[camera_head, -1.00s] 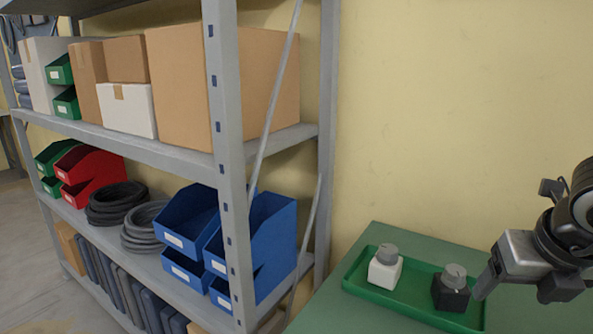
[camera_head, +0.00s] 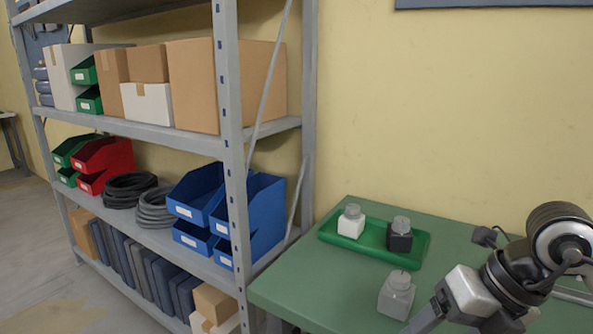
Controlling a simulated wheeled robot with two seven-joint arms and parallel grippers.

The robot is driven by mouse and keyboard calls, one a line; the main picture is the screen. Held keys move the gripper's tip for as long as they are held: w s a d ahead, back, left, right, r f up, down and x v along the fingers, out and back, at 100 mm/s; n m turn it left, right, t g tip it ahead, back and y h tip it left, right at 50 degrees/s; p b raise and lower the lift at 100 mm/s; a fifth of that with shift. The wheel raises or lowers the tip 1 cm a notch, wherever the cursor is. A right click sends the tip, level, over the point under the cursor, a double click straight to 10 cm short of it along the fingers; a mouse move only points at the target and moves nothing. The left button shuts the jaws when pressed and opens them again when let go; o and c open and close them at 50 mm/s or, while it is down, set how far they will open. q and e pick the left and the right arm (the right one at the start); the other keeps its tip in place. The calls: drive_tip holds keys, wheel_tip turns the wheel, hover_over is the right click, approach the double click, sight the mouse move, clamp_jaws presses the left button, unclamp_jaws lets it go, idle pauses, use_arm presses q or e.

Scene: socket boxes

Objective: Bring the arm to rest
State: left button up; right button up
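A gripper on an arm coming in from the right, which I take as my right gripper (camera_head: 425,318), is at the lower right, over the green table (camera_head: 300,268). Its fingers point down and left and run toward the bottom edge, so I cannot tell if they are open. A grey box with a round grey top (camera_head: 396,297) stands on the table just left of it. Behind, a green tray (camera_head: 416,258) holds a white box (camera_head: 351,224) and a black box (camera_head: 399,238), each with a grey round top. My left gripper is not in view.
A grey metal shelf (camera_head: 228,90) stands left of the table, with cardboard boxes (camera_head: 193,85), blue bins (camera_head: 262,213), red bins (camera_head: 104,160) and black coils (camera_head: 128,189). The table is clear left of the tray and the grey box.

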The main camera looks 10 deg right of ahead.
drive_tip(key=s+a+r+g+y, duration=0.1)
drive_tip(key=s+a+g+y, duration=0.15)
drive_tip(key=a+y, duration=0.85)
drive_tip(key=w+a+r+m+t+y+p, duration=0.15)
drive_tip(key=a+r+m+t+y, duration=0.25)
drive_tip(key=m+t, duration=0.4)
drive_tip(key=w+d+f+m+t+h, duration=0.5)
drive_tip(key=f+m+t+h, duration=0.4)
drive_tip(key=m, duration=0.7)
drive_tip(key=s+f+m+g+h, duration=0.3)
drive_tip(key=s+f+m, duration=0.1)
drive_tip(key=f, duration=0.4)
drive_tip(key=s+f+m+g+h, duration=0.3)
drive_tip(key=s+f, duration=0.3)
drive_tip(key=f, duration=0.3)
drive_tip(key=shift+a+m+h+p, duration=0.15)
drive_tip(key=shift+m+h+p, duration=0.25)
drive_tip(key=shift+m, duration=0.5)
drive_tip(key=shift+f, duration=0.1)
